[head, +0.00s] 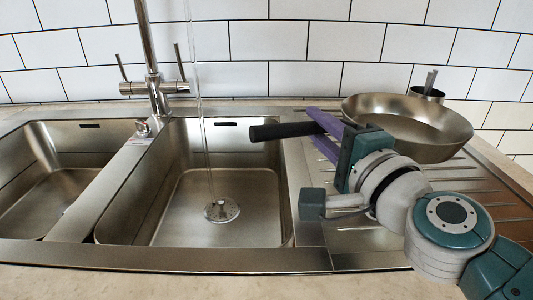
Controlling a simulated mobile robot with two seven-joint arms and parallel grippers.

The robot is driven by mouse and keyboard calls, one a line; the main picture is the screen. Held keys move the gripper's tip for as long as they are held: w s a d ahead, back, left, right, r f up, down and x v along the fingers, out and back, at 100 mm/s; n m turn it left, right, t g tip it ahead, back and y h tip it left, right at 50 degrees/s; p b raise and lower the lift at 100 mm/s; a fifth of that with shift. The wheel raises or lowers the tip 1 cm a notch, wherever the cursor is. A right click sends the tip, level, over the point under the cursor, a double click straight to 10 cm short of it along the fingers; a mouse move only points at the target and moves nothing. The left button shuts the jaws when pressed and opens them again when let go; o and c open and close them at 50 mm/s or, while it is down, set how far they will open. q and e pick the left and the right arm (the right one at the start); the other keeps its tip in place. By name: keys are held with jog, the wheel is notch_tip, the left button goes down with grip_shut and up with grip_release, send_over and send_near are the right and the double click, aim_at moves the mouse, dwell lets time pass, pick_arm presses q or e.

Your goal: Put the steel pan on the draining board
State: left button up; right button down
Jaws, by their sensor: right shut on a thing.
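The steel pan (408,125) is at the right in the head view, open side up, over the far part of the ribbed draining board (365,240). Its black handle (285,131) points left over the sink's right edge. My right gripper (322,131), with purple fingers, is shut on the handle. My right wrist and arm hide part of the board and the pan's near-left side. I cannot tell whether the pan's base touches the board. My left gripper is out of view.
A sink basin (265,215) lies left of the board, and a second basin (60,185) further left. A tap (152,60) stands behind them, with a thin stream falling to the drain (221,210). A metal cup (428,93) holding a utensil stands behind the pan, near the tiled wall.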

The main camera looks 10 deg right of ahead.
notch_tip(320, 180, down, 6)
jog(key=b, duration=0.4)
jog(key=shift+b, duration=0.4)
jog(key=shift+r, duration=0.15)
jog(key=c, duration=0.7)
grip_release()
jog(key=shift+c, duration=0.2)
jog(key=s, duration=0.7)
jog(key=s+d, duration=0.1)
jog(key=s, duration=0.3)
jog(key=shift+s, duration=0.45)
